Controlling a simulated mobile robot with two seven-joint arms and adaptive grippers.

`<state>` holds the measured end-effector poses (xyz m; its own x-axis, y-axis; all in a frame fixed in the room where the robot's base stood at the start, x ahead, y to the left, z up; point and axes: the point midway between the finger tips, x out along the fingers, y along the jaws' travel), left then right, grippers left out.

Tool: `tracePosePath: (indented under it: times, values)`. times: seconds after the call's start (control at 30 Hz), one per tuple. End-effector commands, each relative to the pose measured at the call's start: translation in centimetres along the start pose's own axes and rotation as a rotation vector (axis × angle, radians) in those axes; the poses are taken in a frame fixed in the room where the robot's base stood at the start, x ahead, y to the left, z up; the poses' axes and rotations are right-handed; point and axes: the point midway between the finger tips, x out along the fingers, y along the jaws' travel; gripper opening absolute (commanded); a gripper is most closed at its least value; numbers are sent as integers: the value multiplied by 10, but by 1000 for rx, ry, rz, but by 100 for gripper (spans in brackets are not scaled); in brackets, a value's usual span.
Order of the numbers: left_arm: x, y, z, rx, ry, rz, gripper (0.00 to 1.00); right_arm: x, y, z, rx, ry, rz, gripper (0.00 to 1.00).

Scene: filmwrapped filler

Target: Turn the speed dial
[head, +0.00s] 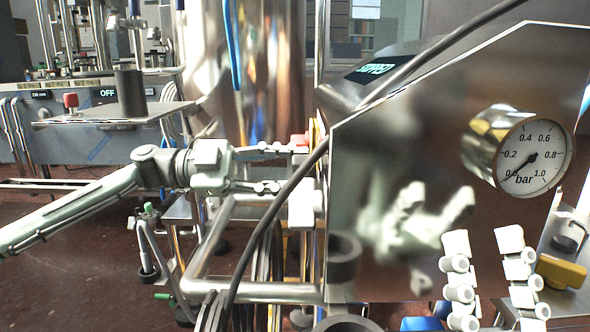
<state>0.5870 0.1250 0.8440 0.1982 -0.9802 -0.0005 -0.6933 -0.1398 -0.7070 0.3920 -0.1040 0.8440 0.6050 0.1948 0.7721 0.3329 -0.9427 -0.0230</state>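I cannot pick out a speed dial for certain. A dark round knob-like piece (348,324) shows at the bottom edge, mostly cut off. A similar dark shape above it looks like its reflection in the polished panel (400,150). My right gripper (492,318) is at the lower right in front of the panel, its two white fingers apart with nothing seen between them. My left gripper (290,168) is left of the panel's edge, its fingers apart, near a red button (299,139) and a white block (302,203).
A round pressure gauge (533,157) sticks out of the panel, its needle near 0.0 bar. A dark display (372,70) slants above the panel. A black cable crosses in front. A steel tank (270,70) and a plate with a black cylinder (130,93) stand behind.

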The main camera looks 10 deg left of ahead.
Motion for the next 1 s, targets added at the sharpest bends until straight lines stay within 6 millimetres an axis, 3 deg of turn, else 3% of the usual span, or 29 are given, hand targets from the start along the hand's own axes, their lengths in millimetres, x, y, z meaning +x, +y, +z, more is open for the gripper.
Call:
tracePosePath:
  times: [0.37,0.67,1.0]
  values:
    - [8,0,0,0,0,0,38,0,0,-1,-1,7,0,40]
    - [7,0,0,0,0,0,1,0,0,-1,-1,7,0,40]
    - [7,0,0,21,0,0,0,0,0,0,-1,2,0,40]
